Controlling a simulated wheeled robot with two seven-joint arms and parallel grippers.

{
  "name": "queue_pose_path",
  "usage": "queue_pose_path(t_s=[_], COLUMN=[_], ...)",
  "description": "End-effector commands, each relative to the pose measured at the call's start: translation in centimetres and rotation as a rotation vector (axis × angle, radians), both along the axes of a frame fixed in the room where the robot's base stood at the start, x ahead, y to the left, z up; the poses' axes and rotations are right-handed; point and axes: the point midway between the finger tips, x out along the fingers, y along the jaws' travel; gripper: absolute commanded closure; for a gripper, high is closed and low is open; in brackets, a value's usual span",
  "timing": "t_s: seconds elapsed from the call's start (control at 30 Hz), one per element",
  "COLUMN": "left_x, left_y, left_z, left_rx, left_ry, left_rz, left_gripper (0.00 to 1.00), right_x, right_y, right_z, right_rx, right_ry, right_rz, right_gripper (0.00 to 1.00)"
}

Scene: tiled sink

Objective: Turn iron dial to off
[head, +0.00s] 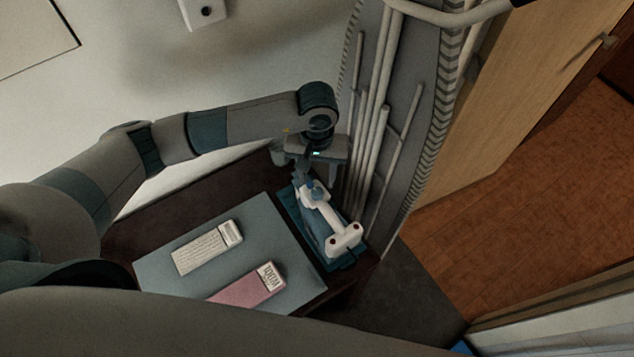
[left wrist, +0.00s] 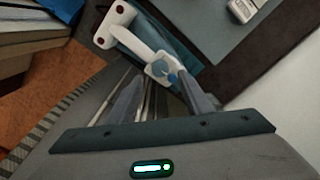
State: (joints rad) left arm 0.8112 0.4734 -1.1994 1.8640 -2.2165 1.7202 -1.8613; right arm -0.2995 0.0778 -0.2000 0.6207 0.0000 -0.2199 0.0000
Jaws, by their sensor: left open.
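The iron (head: 320,217) is white with blue parts and rests on a blue base (head: 290,207) at the right end of the dark table. Its white handle (left wrist: 147,45) and a round blue dial (left wrist: 162,69) show in the left wrist view. My left gripper (head: 310,178) is over the far end of the iron, close to the dial. In the left wrist view its open fingers (left wrist: 165,90) spread on both sides below the dial. I cannot tell whether a finger touches the dial. My right gripper is not in view.
A grey-blue board (head: 213,262) with a white box (head: 208,247) and a pink box (head: 248,285) lies left of the iron. A grey panel with several white poles (head: 372,130) stands just right of my left gripper. A wooden door (head: 540,80) is farther right, over an orange tiled floor.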

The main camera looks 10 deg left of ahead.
Motion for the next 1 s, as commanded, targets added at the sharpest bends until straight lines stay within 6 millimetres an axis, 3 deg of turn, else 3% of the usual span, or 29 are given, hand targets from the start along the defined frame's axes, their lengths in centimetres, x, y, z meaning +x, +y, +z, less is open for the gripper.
queue_pose_path(t_s=[0.1, 0.4, 0.8, 0.83, 1.0], left_x=[-0.2, 0.0, 0.0, 0.0, 0.0], left_y=[0.0, 0.0, 0.0, 0.0, 0.0], left_z=[-1.9, -5.5, -6.2, -6.2, -6.2], left_rx=[0.002, 0.0, 0.0, 0.0, 0.0], left_ry=[0.005, 0.002, 0.0, 0.0, 0.0], left_rz=[0.002, 0.001, -0.001, -0.001, 0.0], left_gripper=[0.55, 0.55, 0.55, 0.57, 0.96], right_x=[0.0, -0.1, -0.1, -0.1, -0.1], right_y=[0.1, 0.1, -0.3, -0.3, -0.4], right_z=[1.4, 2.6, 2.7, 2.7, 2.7], right_rx=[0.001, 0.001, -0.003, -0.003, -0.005], right_ry=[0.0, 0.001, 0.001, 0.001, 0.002], right_rz=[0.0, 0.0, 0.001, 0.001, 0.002], right_gripper=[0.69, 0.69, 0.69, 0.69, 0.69])
